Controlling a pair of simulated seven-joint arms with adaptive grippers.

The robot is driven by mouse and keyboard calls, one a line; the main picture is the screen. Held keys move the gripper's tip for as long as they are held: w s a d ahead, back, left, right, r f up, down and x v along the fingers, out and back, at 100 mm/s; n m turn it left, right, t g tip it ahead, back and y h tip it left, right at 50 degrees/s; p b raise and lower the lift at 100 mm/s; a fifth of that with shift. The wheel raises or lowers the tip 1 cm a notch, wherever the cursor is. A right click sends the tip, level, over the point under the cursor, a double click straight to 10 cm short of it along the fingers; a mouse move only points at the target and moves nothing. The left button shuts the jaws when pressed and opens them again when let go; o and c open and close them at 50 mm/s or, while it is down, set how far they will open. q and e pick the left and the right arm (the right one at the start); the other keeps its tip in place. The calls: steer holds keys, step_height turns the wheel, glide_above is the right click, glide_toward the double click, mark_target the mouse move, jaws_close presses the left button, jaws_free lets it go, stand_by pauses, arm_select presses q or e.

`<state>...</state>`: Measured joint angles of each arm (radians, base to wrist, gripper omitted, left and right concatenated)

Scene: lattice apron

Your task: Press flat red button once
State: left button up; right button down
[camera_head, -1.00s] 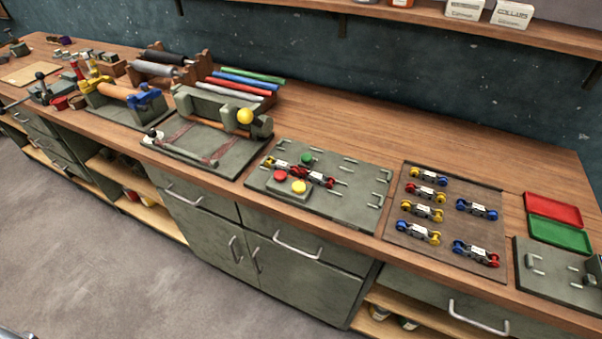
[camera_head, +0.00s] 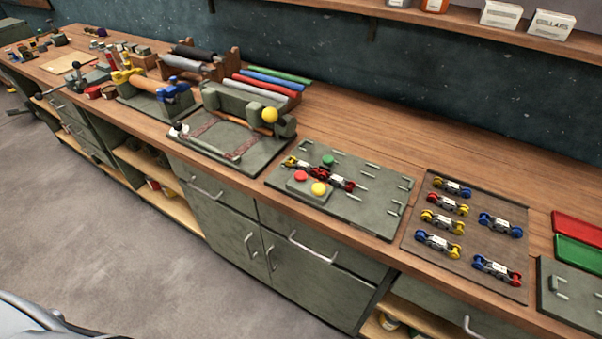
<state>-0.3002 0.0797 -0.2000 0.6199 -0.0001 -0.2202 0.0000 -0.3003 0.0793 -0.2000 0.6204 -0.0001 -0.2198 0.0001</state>
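The flat red button (camera_head: 301,176) sits on a small raised grey box (camera_head: 308,189) on a grey-green plate (camera_head: 372,211) on the workbench. A small red and yellow linked part lies just behind the box. Neither of my grippers shows in the head view. Whether the red button is pressed in cannot be told at this size.
A press-like fixture with a yellow ball knob (camera_head: 269,115) stands left of the plate. A dark mat (camera_head: 465,240) with several coloured linked parts lies to the right. Red (camera_head: 580,230) and green (camera_head: 578,253) trays are at the far right. Bench behind the plate is clear.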

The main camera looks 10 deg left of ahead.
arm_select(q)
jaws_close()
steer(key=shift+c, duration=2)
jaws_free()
